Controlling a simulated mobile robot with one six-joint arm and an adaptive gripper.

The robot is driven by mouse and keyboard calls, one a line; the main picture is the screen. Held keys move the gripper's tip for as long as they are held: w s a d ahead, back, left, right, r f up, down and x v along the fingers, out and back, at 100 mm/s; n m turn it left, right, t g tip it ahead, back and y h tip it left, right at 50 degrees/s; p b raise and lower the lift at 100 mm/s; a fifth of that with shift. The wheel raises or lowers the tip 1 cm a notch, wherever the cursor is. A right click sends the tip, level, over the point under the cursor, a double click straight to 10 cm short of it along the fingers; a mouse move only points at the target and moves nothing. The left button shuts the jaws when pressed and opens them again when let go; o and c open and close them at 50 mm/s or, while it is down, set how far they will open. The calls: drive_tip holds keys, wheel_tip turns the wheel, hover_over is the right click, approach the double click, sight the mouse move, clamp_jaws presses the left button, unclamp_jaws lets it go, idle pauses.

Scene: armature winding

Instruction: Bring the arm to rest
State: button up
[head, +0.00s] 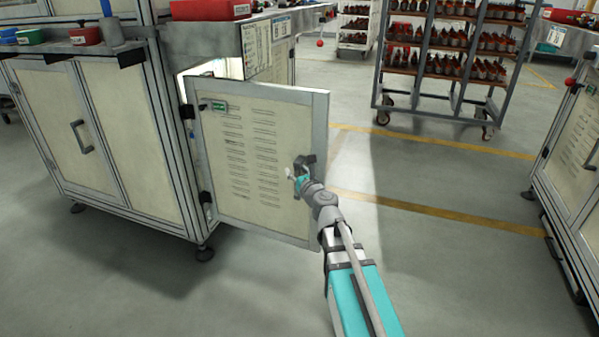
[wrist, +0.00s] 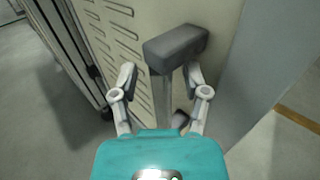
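My gripper (head: 299,179) is at the right side of an open cabinet door (head: 250,155) in the head view, by the door's dark handle (head: 306,162). In the wrist view, my gripper (wrist: 160,77) has its two fingers spread apart, one on each side of the dark handle (wrist: 177,46). Gaps show between the fingers and the handle's post, so it does not look gripped. Whether a finger touches the handle elsewhere I cannot tell. My arm reaches up from the bottom of the head view.
The cabinet (head: 110,140) stands at left, with red bins (head: 210,9) on top. A rack of parts (head: 455,60) stands at the back, and another cabinet (head: 575,140) at right. The floor (head: 460,270) between the cabinets is clear.

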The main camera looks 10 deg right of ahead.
drive_tip(key=shift+d, duration=0.1)
drive_tip(key=shift+s, duration=0.1)
drive_tip(key=n, duration=0.1)
drive_tip(key=s+n+y, duration=0.1)
drive_tip(key=n, duration=0.1)
drive_tip(key=shift+d+f+g, duration=0.1)
drive_tip(key=shift+g, duration=0.2)
drive_tip(key=s+a+f+n+g+y+p, duration=0.15)
drive_tip(key=s+f+n+g+p, duration=0.3)
drive_tip(key=n, duration=0.65)
drive_tip(key=s+a+f+n+g+h+p, duration=0.1)
drive_tip(key=s+a+n+g+p, duration=0.25)
drive_tip(key=s+n+g, duration=0.55)
drive_tip(key=s+d+n+g+h+p, duration=0.4)
drive_tip(key=s+d+n+h+p, duration=0.15)
drive_tip(key=s+n, duration=0.5)
wheel_tip(320, 180, up, 38)
drive_tip(key=p, duration=3.7)
drive_tip(key=shift+a+r+p, duration=0.15)
drive_tip(key=shift+p, duration=0.2)
